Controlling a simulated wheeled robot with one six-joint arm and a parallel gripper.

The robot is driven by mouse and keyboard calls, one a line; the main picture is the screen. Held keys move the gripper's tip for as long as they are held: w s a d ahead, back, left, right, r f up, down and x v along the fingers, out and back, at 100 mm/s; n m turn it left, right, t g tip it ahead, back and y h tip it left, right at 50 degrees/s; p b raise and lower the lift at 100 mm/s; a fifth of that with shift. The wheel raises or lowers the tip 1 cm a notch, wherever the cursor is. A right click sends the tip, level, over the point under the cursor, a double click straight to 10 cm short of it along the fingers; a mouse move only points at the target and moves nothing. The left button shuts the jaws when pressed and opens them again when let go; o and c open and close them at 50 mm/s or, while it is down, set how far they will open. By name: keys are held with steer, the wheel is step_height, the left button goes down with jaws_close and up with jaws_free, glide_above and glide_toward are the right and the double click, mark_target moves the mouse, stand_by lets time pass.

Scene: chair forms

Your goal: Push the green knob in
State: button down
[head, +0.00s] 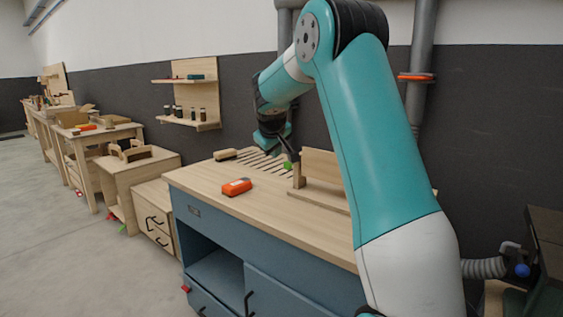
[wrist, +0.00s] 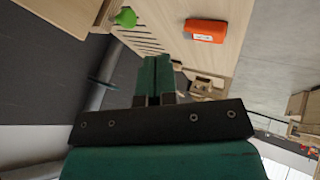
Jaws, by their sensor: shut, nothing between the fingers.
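The green knob (head: 287,165) shows as a small green spot at the left end of a wooden fixture (head: 328,166) on the workbench. In the wrist view the knob (wrist: 125,17) sticks out from the edge of a wooden board, up and left of my fingertips. My gripper (head: 292,156) hangs close to the knob in the head view, partly overlapping it. In the wrist view my gripper (wrist: 157,60) is shut and empty, with its dark green fingers together. A gap shows between fingertips and knob there; I cannot tell whether the knob is pressed.
An orange device (head: 237,187) lies on the workbench (head: 270,208) near its left front; it also shows in the wrist view (wrist: 205,31). A brush (head: 225,154) and a slatted piece (head: 258,160) lie behind it. The bench top around the orange device is clear.

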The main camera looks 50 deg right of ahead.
mark_target(289, 165)
steer(key=w+d+f+p, duration=0.2)
steer(key=w+d+f, duration=0.2)
steer(key=d+f, duration=0.3)
steer(key=shift+d+f, duration=0.35)
steer(key=shift+d, duration=0.35)
steer(key=shift+w, duration=0.1)
